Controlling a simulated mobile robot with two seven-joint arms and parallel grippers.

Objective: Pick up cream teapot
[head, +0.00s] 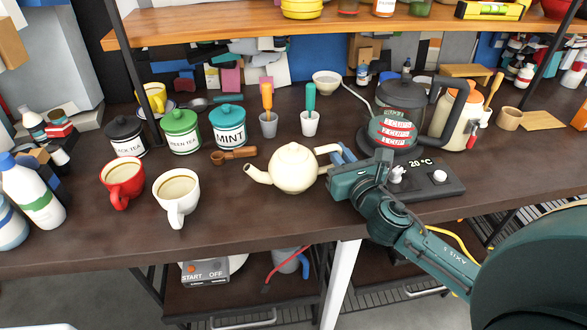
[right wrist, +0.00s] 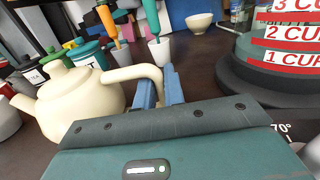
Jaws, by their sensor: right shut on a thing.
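The cream teapot (head: 294,170) stands upright on the dark table in the middle of the head view, spout to the left and handle to the right. It also shows at the left of the right wrist view (right wrist: 80,100). My right gripper (head: 340,154) is at the handle side, and its blue fingers (right wrist: 161,88) are shut on the teapot's handle. The teapot's base appears to rest on the table. The handle's lower part is hidden by the gripper. My left gripper is not in view.
A kettle (head: 398,115) on a heating base with a display stands right behind the gripper. White (head: 177,196) and red (head: 122,182) mugs stand left. Tea jars (head: 229,127), a wooden scoop (head: 234,156) and two small cups with utensils are behind. A shelf (head: 220,27) crosses above.

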